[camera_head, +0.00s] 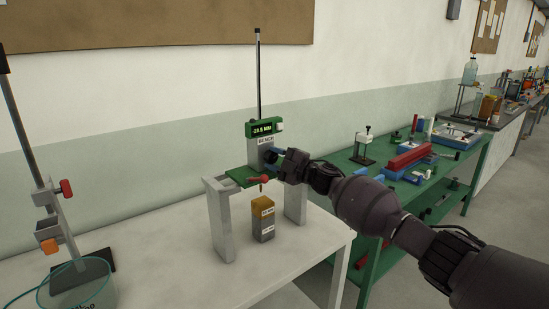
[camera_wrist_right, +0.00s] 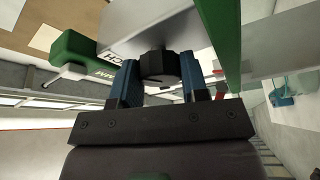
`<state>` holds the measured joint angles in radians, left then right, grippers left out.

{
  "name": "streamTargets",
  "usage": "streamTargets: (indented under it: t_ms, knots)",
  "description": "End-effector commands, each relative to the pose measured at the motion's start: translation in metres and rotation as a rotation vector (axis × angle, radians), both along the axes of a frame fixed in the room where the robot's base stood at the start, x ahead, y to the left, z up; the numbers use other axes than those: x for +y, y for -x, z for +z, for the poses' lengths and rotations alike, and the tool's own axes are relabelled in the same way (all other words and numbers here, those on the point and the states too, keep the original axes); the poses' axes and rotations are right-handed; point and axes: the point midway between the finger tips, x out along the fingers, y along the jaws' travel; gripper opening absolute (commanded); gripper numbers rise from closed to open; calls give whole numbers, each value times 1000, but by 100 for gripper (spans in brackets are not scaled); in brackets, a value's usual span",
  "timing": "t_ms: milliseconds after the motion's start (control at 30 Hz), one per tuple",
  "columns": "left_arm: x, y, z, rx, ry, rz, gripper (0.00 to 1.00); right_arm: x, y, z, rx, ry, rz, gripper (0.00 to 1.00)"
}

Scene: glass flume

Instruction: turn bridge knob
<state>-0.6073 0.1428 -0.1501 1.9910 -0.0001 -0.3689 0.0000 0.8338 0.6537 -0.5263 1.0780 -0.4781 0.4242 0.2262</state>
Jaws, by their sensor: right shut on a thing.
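The bridge instrument stands on the white table; its grey body labelled "BENCH" (camera_head: 262,152) carries a green display head (camera_head: 264,129) with lit digits, and sits over a green plate (camera_head: 243,176). In the right wrist view the black ribbed bridge knob (camera_wrist_right: 158,66) sits on the grey body's side, between the two blue fingers of my right gripper (camera_wrist_right: 160,82), which is shut on it. In the head view my right gripper (camera_head: 275,160) reaches the body from the right and hides the knob. My left gripper is not in view.
Below the bridge, between its grey legs (camera_head: 222,226), stands a stacked yellow-and-grey block (camera_head: 263,218). A red-handled part (camera_head: 258,180) sticks out at the green plate. A clamp stand (camera_head: 46,190) is at left; a green bench (camera_head: 400,180) with instruments is at right.

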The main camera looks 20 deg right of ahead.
Motion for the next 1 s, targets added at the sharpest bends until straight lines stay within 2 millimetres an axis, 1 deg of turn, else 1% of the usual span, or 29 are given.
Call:
streamTargets:
  t_ms: [200,500,700,1000]
  knots:
    - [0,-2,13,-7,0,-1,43,-1,0,3,-70,195,-1,17]
    - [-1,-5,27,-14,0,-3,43,0,0,4,-148,407,0,17]
    - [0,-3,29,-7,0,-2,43,0,0,3,-179,497,-1,17]
    - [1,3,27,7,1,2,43,0,0,2,-199,554,1,17]
